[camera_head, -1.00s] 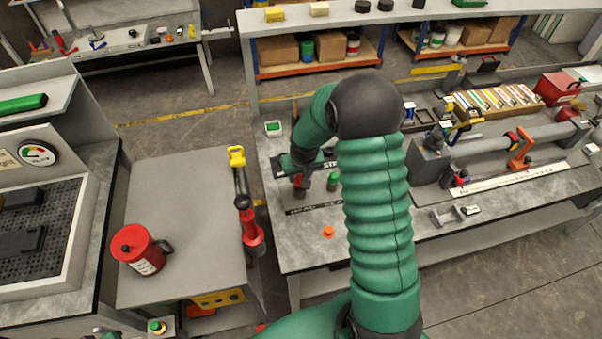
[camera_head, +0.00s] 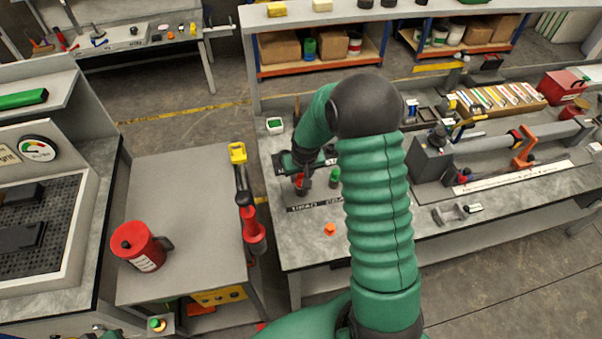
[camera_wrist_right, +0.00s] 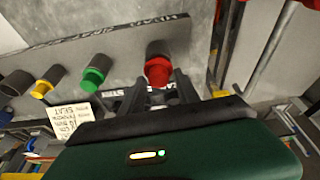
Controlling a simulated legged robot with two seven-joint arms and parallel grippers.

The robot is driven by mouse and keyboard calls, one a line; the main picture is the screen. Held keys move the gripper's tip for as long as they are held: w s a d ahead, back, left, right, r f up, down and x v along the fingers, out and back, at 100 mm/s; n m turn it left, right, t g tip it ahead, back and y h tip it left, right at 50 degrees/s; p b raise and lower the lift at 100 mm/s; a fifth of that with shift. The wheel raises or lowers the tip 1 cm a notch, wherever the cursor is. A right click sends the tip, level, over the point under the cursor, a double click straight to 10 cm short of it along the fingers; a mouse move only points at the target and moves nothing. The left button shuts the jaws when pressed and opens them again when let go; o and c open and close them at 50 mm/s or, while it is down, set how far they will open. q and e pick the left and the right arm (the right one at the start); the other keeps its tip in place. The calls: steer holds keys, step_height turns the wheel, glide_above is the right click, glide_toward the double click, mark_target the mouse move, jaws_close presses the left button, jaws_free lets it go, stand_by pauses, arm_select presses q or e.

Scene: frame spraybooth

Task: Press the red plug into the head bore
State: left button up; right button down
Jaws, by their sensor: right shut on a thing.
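The red plug (camera_wrist_right: 157,71) is between the fingertips of my right gripper (camera_wrist_right: 158,82) in the right wrist view. It lines up with the mouth of a dark grey upright cylinder (camera_wrist_right: 166,48), and I cannot tell how deep it sits. In the head view my right gripper (camera_head: 302,171) is at the bench's left part, shut on the red plug (camera_head: 299,180), partly hidden by my arm. A label strip (camera_head: 305,208) lies in front of the cylinders. My left gripper is not in view.
A green plug (camera_wrist_right: 92,77) and a yellow plug (camera_wrist_right: 45,84) sit in neighbouring cylinders, close beside my gripper. An orange piece (camera_head: 330,229) lies on the front of the bench. A side table (camera_head: 190,210) with a red can (camera_head: 140,247) stands left, across a gap.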

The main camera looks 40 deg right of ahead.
steer(key=shift+f+b, duration=0.35)
steer(key=shift+f, duration=0.15)
steer(key=c, duration=0.8)
jaws_free()
steer(key=v, duration=1.6)
steer(key=shift+r+b, duration=0.35)
steer(key=shift+b, duration=0.05)
steer(key=s+a+f+n, duration=0.2)
steer(key=s+a+f, duration=0.2)
steer(key=a, duration=0.5)
steer(key=s+a+f+n+y, duration=0.1)
steer(key=s+a+f+n, duration=0.2)
steer(key=a, duration=0.7)
step_height(320, 180, down, 3)
steer(key=shift+s+r+y+b, duration=0.15)
steer(key=shift+s+y+b, duration=0.25)
steer(key=shift+s, duration=0.8)
